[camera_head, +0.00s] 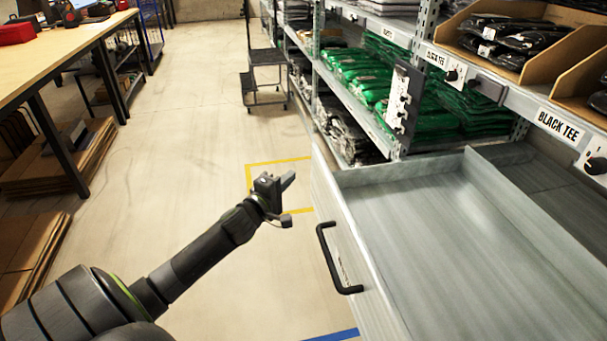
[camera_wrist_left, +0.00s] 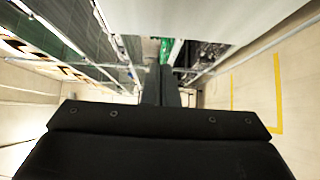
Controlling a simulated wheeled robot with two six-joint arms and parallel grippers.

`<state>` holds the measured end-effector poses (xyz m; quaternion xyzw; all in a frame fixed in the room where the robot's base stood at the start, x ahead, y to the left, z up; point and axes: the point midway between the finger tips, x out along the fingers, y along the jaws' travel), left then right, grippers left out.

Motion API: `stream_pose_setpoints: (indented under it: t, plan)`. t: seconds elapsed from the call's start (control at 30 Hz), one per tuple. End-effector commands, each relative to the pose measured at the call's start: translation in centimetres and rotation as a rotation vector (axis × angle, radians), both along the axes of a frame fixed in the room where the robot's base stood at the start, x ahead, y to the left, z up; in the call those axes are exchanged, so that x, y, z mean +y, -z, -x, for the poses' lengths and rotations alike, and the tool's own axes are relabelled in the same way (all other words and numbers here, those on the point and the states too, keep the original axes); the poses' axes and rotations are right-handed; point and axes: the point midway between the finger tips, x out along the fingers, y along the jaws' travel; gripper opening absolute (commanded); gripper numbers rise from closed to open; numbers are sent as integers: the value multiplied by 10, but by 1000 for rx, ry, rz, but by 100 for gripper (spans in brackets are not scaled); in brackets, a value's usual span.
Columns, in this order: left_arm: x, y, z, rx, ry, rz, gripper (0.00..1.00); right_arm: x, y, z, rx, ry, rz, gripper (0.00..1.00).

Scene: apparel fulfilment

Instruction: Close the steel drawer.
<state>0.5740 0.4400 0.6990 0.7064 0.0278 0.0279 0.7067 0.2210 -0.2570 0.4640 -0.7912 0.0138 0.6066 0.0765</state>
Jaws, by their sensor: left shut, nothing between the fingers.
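The steel drawer (camera_head: 345,215) stands pulled out from the shelving on the right in the head view, and its grey inside is empty where I see it. A black bar handle (camera_head: 327,258) is fixed to its front panel. My left gripper (camera_head: 290,180) is shut and empty, to the left of the drawer front and apart from it, farther off than the handle. In the left wrist view the shut fingers (camera_wrist_left: 161,85) point toward a pale grey surface and the shelving. My right gripper is not in view.
Shelving with green packs (camera_head: 365,80) runs along the right, with a "BLACK TEE" label (camera_head: 560,125) above the drawer. A wooden workbench (camera_head: 50,50) stands at the left. A dark cart (camera_head: 265,75) is farther back. The floor between is clear, with yellow tape marks.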

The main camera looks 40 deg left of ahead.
Motion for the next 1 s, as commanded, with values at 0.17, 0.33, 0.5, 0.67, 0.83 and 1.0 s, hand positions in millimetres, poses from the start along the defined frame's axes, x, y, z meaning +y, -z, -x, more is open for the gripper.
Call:
stream_pose_setpoints:
  t: [0.17, 0.33, 0.5, 0.67, 0.83, 1.0]
  plan:
    - [-13, -2, -20, -2, 1, 5, 0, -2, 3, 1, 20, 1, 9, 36]
    - [-23, -1, -31, -1, 0, 3, 0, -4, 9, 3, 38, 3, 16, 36]
    - [-26, 0, -35, 0, 0, -1, 0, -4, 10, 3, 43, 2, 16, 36]
    - [-26, 0, -35, 0, 0, -1, 0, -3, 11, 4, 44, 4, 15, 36]
    - [-26, 0, -35, 0, 0, 0, 0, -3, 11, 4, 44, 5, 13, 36]
    - [-35, 0, -45, -1, 1, 4, 0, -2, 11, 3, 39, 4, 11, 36]
